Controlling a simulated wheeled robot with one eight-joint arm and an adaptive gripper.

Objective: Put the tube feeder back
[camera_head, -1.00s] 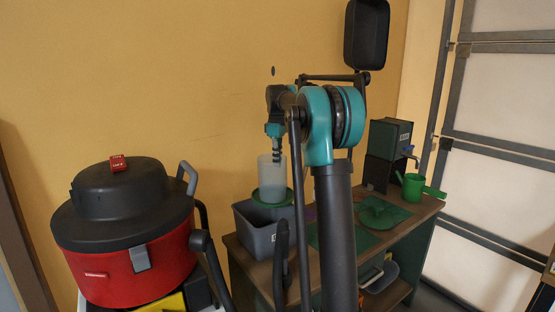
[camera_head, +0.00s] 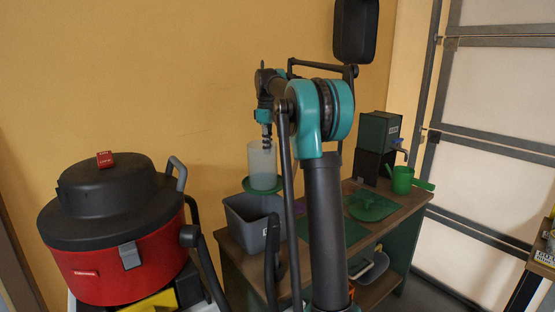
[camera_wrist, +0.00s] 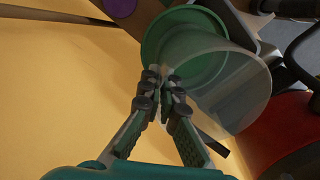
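The tube feeder is a clear tube (camera_head: 262,165) with a green dish (camera_head: 262,186) at its lower end. It hangs roughly upright just above the back of a grey bin (camera_head: 250,226) in the head view. My gripper (camera_head: 266,144) reaches down to the tube's upper rim. In the wrist view my gripper (camera_wrist: 163,80) is nearly closed, with the wall of the clear tube (camera_wrist: 235,92) between its fingertips. The tube's open end faces the wrist camera, and the green dish (camera_wrist: 168,32) shows beyond it.
A workbench (camera_head: 385,225) carries a green mat, a green disc (camera_head: 370,206), a dark box with a tap (camera_head: 378,135) and a green watering can (camera_head: 403,180). A red and black vacuum (camera_head: 120,235) stands at left. A yellow wall (camera_head: 150,80) is close behind.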

